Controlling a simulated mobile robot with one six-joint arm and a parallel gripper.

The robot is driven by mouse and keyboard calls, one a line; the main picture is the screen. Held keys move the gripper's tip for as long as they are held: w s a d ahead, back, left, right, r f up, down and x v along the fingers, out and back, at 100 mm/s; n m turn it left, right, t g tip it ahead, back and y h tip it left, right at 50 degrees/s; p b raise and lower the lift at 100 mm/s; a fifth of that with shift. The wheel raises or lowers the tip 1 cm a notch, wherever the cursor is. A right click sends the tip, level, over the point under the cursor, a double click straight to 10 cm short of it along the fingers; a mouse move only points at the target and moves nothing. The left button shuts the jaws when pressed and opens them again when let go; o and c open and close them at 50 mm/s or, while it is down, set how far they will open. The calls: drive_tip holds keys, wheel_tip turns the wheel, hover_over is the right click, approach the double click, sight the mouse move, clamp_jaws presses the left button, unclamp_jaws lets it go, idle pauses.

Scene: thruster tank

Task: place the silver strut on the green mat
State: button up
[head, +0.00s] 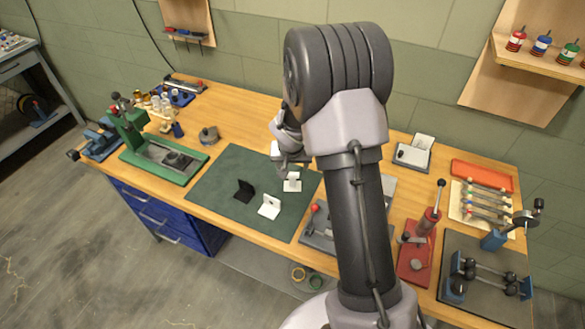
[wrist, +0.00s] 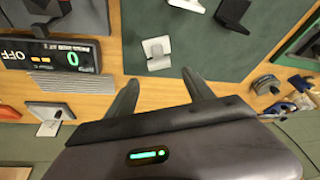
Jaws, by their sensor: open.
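The green mat (head: 226,196) lies on the workbench, left of my arm in the head view. It also shows in the wrist view (wrist: 212,52). My gripper (head: 284,160) hangs over the mat's right part, partly hidden by my arm. In the wrist view my gripper (wrist: 160,84) has its two fingers apart with nothing between them. Several rods with coloured ends lie on a cream board (head: 459,212) at the bench's right. I cannot tell which of them, if any, is the silver strut. No strut lies on the visible mat.
A black bracket (head: 244,190) and two white brackets (head: 269,207) (head: 292,183) stand on the mat. A green press (head: 135,135) stands left of it. A grey device with a display (wrist: 50,55) lies beside it. A red lever press (head: 416,245) stands right of my arm.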

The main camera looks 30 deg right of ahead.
drive_tip(key=s+a+r+t, duration=0.1)
drive_tip(key=s+a+r, duration=0.45)
drive_tip(key=r, duration=0.45)
drive_tip(key=s+a+r, duration=0.4)
drive_tip(key=s+r, duration=0.2)
drive_tip(key=r, duration=0.4)
drive_tip(key=s+a+r+y, duration=0.2)
drive_tip(key=s+a, duration=0.3)
drive_tip(key=s, duration=0.3)
drive_tip(key=s+a+r+n+y, duration=0.1)
drive_tip(key=s+a+r+y, duration=0.1)
drive_tip(key=s, duration=0.7)
drive_tip(key=a+r, duration=0.1)
drive_tip(key=a, duration=0.1)
drive_tip(key=shift+a+r+t, duration=0.25)
drive_tip(key=shift+a+t, duration=0.15)
